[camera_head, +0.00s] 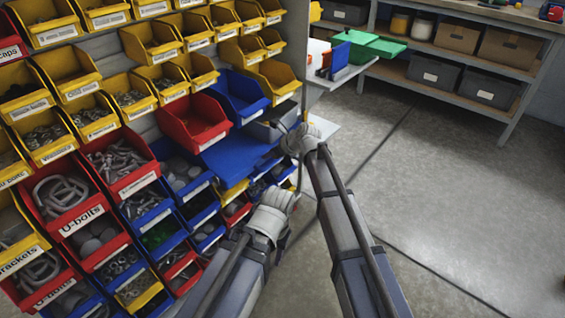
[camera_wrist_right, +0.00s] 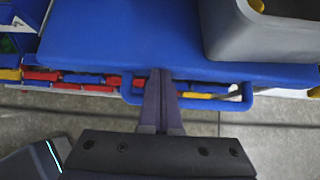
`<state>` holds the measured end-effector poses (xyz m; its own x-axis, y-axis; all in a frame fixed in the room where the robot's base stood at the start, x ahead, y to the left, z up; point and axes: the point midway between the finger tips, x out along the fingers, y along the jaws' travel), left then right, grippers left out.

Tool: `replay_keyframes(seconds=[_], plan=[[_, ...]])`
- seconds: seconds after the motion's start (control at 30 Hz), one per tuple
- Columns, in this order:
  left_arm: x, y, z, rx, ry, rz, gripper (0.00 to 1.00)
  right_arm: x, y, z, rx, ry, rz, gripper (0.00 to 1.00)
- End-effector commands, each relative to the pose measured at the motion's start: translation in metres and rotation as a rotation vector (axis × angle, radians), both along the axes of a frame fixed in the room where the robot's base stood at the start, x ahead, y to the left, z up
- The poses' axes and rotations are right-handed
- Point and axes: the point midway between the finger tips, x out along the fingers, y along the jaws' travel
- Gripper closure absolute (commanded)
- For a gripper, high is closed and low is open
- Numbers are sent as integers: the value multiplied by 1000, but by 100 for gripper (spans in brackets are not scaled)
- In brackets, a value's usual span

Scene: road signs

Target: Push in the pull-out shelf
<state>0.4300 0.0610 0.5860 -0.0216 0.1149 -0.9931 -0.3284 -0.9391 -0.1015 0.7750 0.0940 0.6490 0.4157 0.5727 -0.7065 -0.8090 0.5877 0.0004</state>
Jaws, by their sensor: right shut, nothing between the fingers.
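The pull-out shelf is a blue board (camera_head: 232,156) standing out from the bin rack. In the right wrist view its blue surface (camera_wrist_right: 110,30) fills the top, with a blue loop handle (camera_wrist_right: 247,96) along its front edge. A grey bin (camera_wrist_right: 265,35) rests on it; it also shows in the head view (camera_head: 272,126). My right gripper (camera_wrist_right: 161,75) is shut and empty, its fingertips at the middle of the handle and shelf edge; contact is unclear. In the head view the right gripper (camera_head: 294,148) is beside the shelf's front. My left gripper (camera_head: 272,205) is lower and nearer, fingers unclear.
Yellow, red and blue labelled bins (camera_head: 120,165) cover the rack on the left. A side ledge (camera_head: 340,76) with a green tray (camera_head: 375,47) stands beyond my right gripper. A storage shelf (camera_head: 470,62) is at the back. The floor on the right is clear.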

Motion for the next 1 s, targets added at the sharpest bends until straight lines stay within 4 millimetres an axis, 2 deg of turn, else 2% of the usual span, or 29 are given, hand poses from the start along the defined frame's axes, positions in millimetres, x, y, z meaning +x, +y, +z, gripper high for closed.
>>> replay_keyframes(seconds=[0.13,0.4,0.83,1.0], plan=[[0,0,0,0,0,0,53,13,17,0,-2,-1,1,100],[0,0,0,0,0,0,53,20,27,0,-2,-1,0,100],[0,0,0,0,0,0,53,21,29,0,2,-2,0,100],[0,0,0,0,0,0,53,13,16,1,3,-1,-1,100]])
